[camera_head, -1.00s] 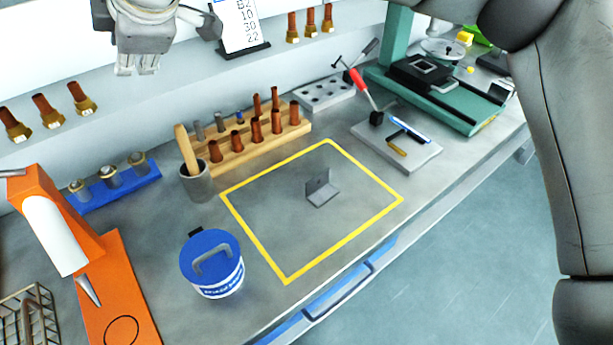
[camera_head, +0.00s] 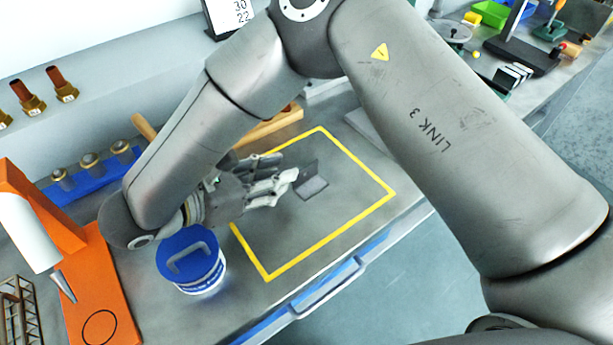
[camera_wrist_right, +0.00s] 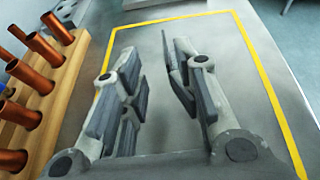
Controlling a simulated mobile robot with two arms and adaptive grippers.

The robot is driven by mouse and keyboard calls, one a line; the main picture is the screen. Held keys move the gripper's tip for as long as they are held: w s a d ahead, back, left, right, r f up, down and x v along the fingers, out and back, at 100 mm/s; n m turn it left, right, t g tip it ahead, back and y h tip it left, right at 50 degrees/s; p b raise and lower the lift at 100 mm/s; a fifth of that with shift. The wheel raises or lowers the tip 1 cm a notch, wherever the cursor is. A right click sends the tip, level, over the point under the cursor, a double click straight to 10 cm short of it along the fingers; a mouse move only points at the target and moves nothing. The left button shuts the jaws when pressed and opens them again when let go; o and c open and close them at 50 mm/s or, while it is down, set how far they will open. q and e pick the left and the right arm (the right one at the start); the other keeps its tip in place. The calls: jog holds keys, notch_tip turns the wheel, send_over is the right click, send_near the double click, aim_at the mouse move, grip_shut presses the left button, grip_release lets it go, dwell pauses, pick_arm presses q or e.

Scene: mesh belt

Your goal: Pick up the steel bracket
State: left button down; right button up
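The steel bracket (camera_head: 312,182) is a small grey L-shaped piece with an upright plate. It rests inside the yellow outline on the grey bench in the head view. My right gripper (camera_head: 286,184) reaches in low from the left, its fingertips close beside the bracket's left side; whether they touch it I cannot tell. In the right wrist view the right gripper's fingers (camera_wrist_right: 160,85) are spread wide apart above the bench. A thin dark edge shows near the right-hand finger, but I cannot clearly tell it from the finger. My left gripper is in neither current view.
A blue-lidded tub (camera_head: 190,262) stands just below my right wrist. The wooden rack with copper tubes (camera_wrist_right: 40,95) is close on the left in the wrist view. An orange stand (camera_head: 85,285) is at left. The yellow outline (camera_head: 330,240) is otherwise clear inside.

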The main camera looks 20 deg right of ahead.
aim_at(314, 162)
jog(key=x, duration=0.3)
jog(key=shift+w+d+f, duration=0.1)
jog(key=shift+w+d, duration=0.05)
jog(key=shift+d, duration=0.2)
jog(key=shift+w+d, duration=0.1)
jog(key=shift+d, duration=0.45)
jog(key=x, duration=0.4)
jog(key=shift+d+p, duration=0.25)
jog(key=shift+p, duration=0.05)
jog(key=shift+a, duration=0.1)
jog(key=shift+c, duration=0.2)
grip_shut()
